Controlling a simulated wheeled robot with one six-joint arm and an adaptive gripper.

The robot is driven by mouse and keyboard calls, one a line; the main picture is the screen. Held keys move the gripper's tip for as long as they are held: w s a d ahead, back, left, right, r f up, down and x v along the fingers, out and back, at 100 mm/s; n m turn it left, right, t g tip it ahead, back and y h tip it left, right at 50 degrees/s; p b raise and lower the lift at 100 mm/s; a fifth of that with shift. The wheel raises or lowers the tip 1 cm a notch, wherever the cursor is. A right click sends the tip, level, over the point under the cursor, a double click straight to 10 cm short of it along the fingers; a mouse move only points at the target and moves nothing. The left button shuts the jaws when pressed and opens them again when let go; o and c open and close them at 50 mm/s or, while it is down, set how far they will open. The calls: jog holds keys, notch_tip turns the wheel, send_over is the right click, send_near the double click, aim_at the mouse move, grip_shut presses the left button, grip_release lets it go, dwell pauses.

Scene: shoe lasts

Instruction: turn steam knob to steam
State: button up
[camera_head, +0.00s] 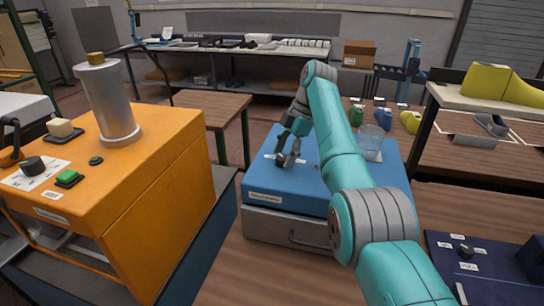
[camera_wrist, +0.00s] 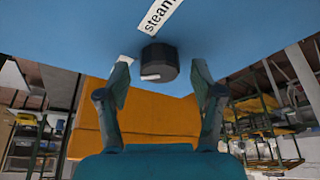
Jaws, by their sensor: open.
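The steam knob (camera_wrist: 158,63) is a short dark cylinder with a white mark on its face, on the blue box.
The orange machine (camera_head: 150,165) with a metal column (camera_head: 108,105) stands at left. A dark panel (camera_head: 490,280) with a small knob is at lower right. Several coloured lasts stand behind the box.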

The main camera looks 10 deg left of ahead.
jog(key=shift+a+f, duration=0.1)
jog(key=shift+f, duration=0.15)
jog(key=c, duration=1.1)
jog(key=shift+c, duration=0.2)
